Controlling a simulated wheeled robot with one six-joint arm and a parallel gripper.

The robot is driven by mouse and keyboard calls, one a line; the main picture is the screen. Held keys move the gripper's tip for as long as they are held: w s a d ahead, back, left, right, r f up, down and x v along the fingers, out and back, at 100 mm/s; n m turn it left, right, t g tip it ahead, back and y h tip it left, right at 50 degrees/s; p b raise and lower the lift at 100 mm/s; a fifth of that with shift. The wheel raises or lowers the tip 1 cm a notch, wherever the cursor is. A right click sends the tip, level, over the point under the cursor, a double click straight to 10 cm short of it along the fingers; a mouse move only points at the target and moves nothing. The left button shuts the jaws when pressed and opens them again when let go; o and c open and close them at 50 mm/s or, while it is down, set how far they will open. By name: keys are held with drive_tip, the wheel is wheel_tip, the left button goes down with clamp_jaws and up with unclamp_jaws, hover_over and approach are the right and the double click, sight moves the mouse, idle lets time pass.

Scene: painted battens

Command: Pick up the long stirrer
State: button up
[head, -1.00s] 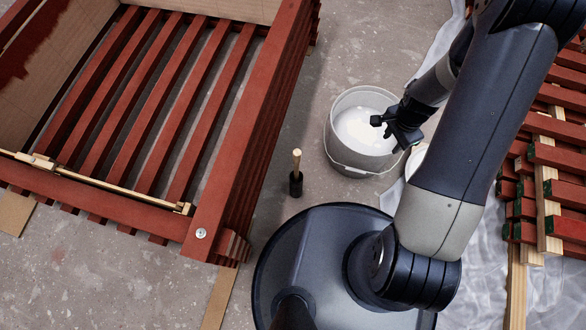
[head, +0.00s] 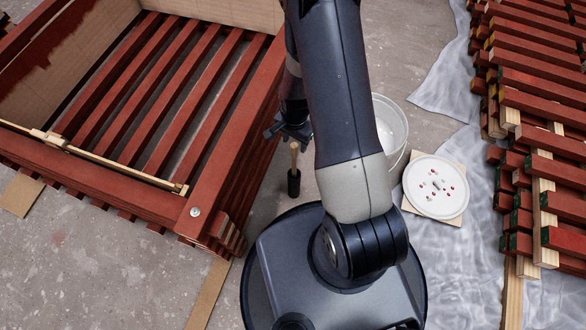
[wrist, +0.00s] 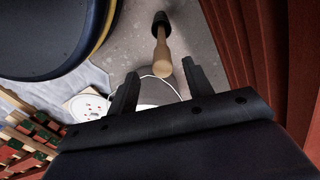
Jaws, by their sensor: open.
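No thing here is plainly a long stirrer. A pale wooden handle (head: 294,155) with a dark cylindrical lower end stands upright on the floor beside the red slatted frame; I cannot tell whether it is the stirrer. In the wrist view the handle (wrist: 161,55) shows just beyond my fingertips, its top towards me. My gripper (head: 286,133) is open and empty, close by the handle's top in the head view. In the wrist view my gripper (wrist: 160,85) has its two fingers apart. A thin pale stick (head: 95,158) lies along the frame's front rail.
The red slatted frame (head: 200,205) stands close on the left. A white bucket (head: 397,135) is partly hidden behind my arm. A round white lid with spots (head: 436,188) lies right of it. Stacked red battens (head: 545,130) fill the right side over plastic sheeting.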

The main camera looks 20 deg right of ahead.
sight(294, 152)
wheel_tip(294, 152, down, 8)
drive_tip(key=shift+w+r+b, duration=0.1)
drive_tip(key=shift+w+b, duration=0.05)
drive_tip(key=shift+b, duration=1.1)
clamp_jaws()
